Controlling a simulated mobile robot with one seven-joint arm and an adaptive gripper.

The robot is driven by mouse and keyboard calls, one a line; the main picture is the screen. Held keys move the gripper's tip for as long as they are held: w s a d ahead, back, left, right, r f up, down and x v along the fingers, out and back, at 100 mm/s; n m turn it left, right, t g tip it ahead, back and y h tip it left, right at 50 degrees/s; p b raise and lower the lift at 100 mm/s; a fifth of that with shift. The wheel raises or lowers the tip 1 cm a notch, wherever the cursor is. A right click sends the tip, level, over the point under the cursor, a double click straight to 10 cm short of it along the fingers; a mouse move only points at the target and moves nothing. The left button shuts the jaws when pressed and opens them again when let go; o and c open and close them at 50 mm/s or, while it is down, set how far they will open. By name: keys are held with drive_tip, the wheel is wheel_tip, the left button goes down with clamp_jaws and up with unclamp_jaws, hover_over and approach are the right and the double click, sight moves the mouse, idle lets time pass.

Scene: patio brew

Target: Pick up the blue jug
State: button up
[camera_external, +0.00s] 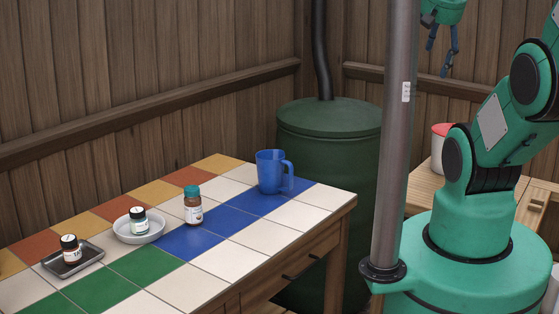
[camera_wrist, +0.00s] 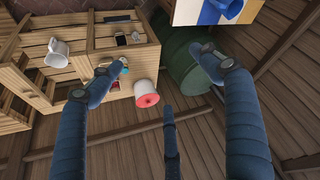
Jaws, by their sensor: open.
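The blue jug (camera_external: 270,173) stands upright on the tiled table at its far right end, with its handle toward the right. In the wrist view a blue shape that looks like the jug (camera_wrist: 228,8) is partly cut off at the top edge. My gripper (camera_external: 440,57) is high up at the right, behind the metal pole and well away from the jug. In the wrist view my gripper (camera_wrist: 158,66) has its fingers spread wide, with nothing between them.
The tiled table (camera_external: 231,257) also bears a brown bottle with a teal cap (camera_external: 193,207), a jar in a white dish (camera_external: 155,235) and a jar on a grey tray (camera_external: 91,261). A green barrel (camera_external: 330,150) stands behind. A red-topped white container (camera_wrist: 147,92) is by a wooden unit.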

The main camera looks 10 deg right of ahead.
drive_tip(key=shift+o, duration=0.3)
drive_tip(key=shift+w, duration=0.1)
drive_tip(key=w+a+r+g+p, duration=0.1)
drive_tip(key=w+a, duration=0.4)
drive_tip(key=w, duration=0.7)
drive_tip(key=m+g+p, duration=0.3)
drive_tip(key=g, duration=0.1)
hover_over(270, 164)
drive_tip(key=w+d, duration=0.2)
drive_tip(key=w, duration=0.1)
wheel_tip(270, 164, down, 26)
drive_tip(key=shift+w+a+f+y, duration=0.1)
drive_tip(key=shift+w+f+y, duration=0.05)
drive_tip(key=shift+y, duration=0.25)
drive_tip(key=shift+f, duration=0.1)
wheel_tip(270, 164, down, 8)
drive_tip(key=b, duration=0.1)
drive_tip(key=shift+a+f+b, duration=0.2)
drive_tip(key=shift+a+b, duration=0.15)
